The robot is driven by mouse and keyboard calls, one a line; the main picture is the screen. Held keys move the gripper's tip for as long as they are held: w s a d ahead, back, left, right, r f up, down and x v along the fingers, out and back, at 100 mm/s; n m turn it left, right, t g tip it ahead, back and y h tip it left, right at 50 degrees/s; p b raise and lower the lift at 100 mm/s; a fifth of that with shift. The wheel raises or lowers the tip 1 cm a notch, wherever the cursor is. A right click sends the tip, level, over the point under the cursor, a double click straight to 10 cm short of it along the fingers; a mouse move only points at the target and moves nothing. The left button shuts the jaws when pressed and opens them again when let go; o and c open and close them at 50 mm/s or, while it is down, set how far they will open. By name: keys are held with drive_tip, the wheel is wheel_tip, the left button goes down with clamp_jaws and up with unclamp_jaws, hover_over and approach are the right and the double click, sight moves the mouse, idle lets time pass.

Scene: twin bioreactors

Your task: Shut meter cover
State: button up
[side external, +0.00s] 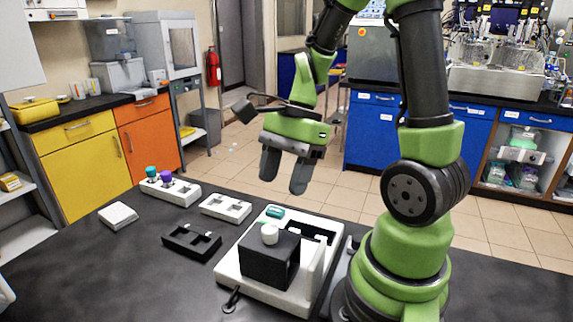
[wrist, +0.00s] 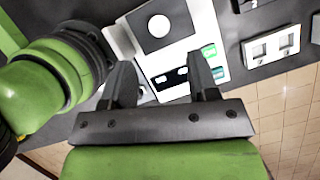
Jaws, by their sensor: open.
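The meter (side external: 232,266) is a white-bodied unit at the front of the dark bench. A black block (side external: 268,262) with a round white knob (side external: 269,233) sits on its near part; I cannot tell for certain whether this is the cover. Behind the block, a dark recess (side external: 318,234) with light details is exposed. A white upright panel stands at the block's right. In the wrist view, the knob (wrist: 158,26) and a green display (wrist: 209,52) show. My gripper (side external: 285,178) is open and empty, above and behind the meter, touching nothing; its fingers also show in the wrist view (wrist: 161,78).
A black slotted holder (side external: 190,242), a white slotted holder (side external: 226,208), a white rack with teal and purple-topped items (side external: 170,187) and a small white box (side external: 118,215) stand left of the meter. A cable lies at the meter's front left. Bench space at front left is clear.

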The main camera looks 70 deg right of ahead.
drive_tip(key=shift+v, duration=0.8)
drive_tip(key=shift+w, duration=0.1)
drive_tip(key=c, duration=0.5)
drive_tip(key=w+n, duration=0.1)
drive_tip(key=n, duration=0.1)
drive_tip(key=w+n+g, duration=0.1)
drive_tip(key=w+n, duration=0.1)
drive_tip(key=w+n+g, duration=0.1)
drive_tip(key=n, duration=0.2)
drive_tip(key=shift+w+d+r, duration=0.1)
drive_tip(key=shift+w+r, duration=0.15)
drive_tip(key=shift+r, duration=0.1)
clamp_jaws()
drive_tip(key=w+n+g+h, duration=0.3)
drive_tip(key=w+n, duration=0.3)
drive_tip(key=n, duration=0.5)
approach(257, 230)
wheel_tip(257, 230, down, 5)
drive_tip(key=shift+s+a, duration=0.2)
drive_tip(key=shift+s, duration=0.3)
drive_tip(key=shift+s+a, duration=0.2)
drive_tip(key=shift+s, duration=0.25)
drive_tip(key=shift+s+a, duration=0.15)
drive_tip(key=shift+s, duration=0.5)
